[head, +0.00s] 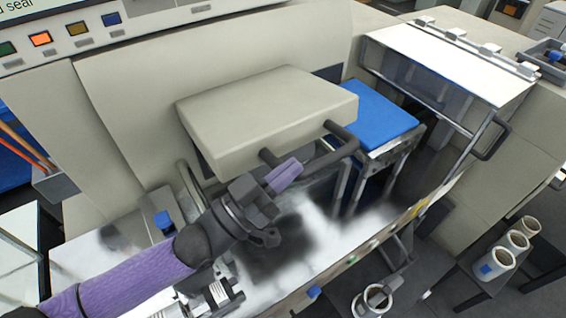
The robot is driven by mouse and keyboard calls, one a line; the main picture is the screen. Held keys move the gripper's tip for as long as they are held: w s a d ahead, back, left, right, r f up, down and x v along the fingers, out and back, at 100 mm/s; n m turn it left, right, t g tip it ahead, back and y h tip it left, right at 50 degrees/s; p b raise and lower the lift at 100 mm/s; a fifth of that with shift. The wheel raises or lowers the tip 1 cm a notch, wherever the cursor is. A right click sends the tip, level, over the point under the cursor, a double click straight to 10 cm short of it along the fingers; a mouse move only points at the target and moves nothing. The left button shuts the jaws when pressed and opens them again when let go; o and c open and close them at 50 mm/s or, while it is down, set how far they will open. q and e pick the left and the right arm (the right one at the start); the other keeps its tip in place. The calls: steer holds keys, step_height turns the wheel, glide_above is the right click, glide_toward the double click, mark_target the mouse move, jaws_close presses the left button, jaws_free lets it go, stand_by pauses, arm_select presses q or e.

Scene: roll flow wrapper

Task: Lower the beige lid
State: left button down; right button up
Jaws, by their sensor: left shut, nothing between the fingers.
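The beige lid (262,105) is a thick, rounded block in the middle of the head view, standing up above the metal deck of the machine. A dark bar handle (341,150) runs along its front lower edge. My left gripper (285,174), with purple fingers, is shut and empty. It is just in front of the lid and below its front edge, with its fingertips close to the handle bar. I cannot tell whether they touch it. The gripper and wrist hide part of the deck. My right gripper does not show.
A blue-topped stand (377,112) is right of the lid. Behind it is a clear guard with a white top (450,62). The shiny metal deck (330,228) lies below the lid. White cups (495,264) stand at the lower right. Coloured buttons (41,39) line the top left panel.

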arm_select(q)
steer(key=s+d+f+m+g+b, duration=0.1)
steer(key=s+d+f+m+b, duration=0.1)
steer(key=f, duration=0.6)
steer(key=shift+s+d+f+m+h+b, duration=0.2)
steer(key=shift+s+d+m+h+b, duration=0.15)
steer(key=shift+s+m+b, duration=0.6)
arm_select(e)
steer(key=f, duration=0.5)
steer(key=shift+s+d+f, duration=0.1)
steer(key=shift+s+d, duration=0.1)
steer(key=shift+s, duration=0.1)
arm_select(q)
steer(key=shift+s+n, duration=0.1)
steer(key=shift+n, duration=0.15)
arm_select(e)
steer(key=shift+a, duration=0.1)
arm_select(q)
step_height(320, 180, up, 5)
steer(key=p, duration=0.3)
steer(key=b+v, duration=0.1)
steer(key=v, duration=0.8)
steer(key=shift+s+a+r+h, duration=0.3)
steer(key=shift+a+h, duration=0.05)
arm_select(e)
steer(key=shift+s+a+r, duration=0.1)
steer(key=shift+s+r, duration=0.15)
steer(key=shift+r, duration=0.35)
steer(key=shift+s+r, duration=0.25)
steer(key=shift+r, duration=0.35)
